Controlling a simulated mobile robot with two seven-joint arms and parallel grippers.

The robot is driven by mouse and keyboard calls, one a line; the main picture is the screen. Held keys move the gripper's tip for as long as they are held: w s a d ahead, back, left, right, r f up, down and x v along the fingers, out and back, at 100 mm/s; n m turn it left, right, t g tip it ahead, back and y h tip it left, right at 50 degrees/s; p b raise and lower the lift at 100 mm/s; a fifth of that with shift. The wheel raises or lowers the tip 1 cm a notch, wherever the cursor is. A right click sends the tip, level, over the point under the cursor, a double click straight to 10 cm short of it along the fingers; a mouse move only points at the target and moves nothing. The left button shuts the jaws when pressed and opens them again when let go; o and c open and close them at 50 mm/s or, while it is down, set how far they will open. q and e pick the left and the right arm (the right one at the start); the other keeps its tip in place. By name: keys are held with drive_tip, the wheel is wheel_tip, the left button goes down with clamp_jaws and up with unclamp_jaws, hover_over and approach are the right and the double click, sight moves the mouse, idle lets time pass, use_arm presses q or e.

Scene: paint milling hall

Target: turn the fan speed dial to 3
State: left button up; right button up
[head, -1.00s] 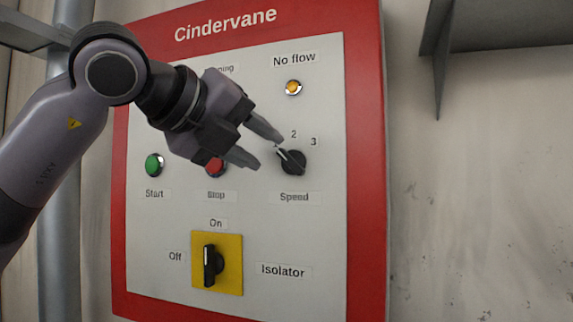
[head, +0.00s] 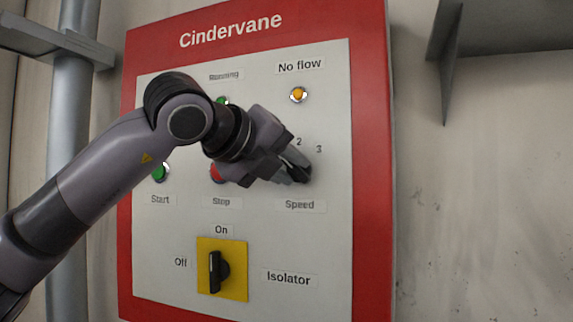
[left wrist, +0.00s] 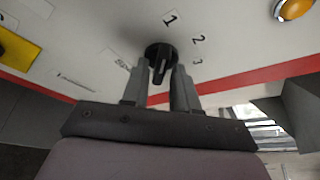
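The black speed dial (left wrist: 162,54) is on the white panel face, with the marks 1 (left wrist: 169,19), 2 (left wrist: 199,39) and 3 (left wrist: 197,62) beside it in the left wrist view. My left gripper (left wrist: 161,72) is at the dial, one finger on each side of its raised grip bar. A narrow gap seems to show between the fingers and the bar, so the fingers look open around it. In the head view, my left gripper (head: 294,174) covers most of the dial, and mark 1 is hidden. I cannot tell which number the dial points to. My right gripper is not in view.
The red-framed panel (head: 371,230) also carries the amber No flow lamp (head: 298,95), the green Start button (head: 160,172), the partly covered red Stop button (head: 216,173) and the isolator switch (head: 216,270) on a yellow plate. A bracket (head: 500,30) juts out at upper right.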

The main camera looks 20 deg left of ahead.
use_arm(q)
clamp_jaws()
drive_tip(key=m+y, duration=0.2)
drive_tip(key=m, duration=0.1)
drive_tip(key=shift+d+r+m, duration=0.15)
drive_tip(key=shift+d+m, duration=0.05)
drive_tip(key=shift+m, duration=0.1)
drive_tip(key=shift+d+m+g+y+p, duration=0.15)
drive_tip(key=shift+m+g+y+p, duration=0.2)
drive_tip(key=shift+m+y, duration=0.7)
drive_tip(key=m+y, duration=0.1)
drive_tip(key=m, duration=0.1)
drive_tip(key=m+y, duration=0.1)
drive_tip(key=m, duration=0.1)
drive_tip(key=shift+d+y, duration=0.15)
drive_tip(key=shift+y, duration=0.1)
drive_tip(key=shift+d+m+t+y+b, duration=0.1)
drive_tip(key=shift+m+t+y+b, duration=0.6)
drive_tip(key=shift+m, duration=0.55)
drive_tip(key=shift+o, duration=1.8)
unclamp_jaws()
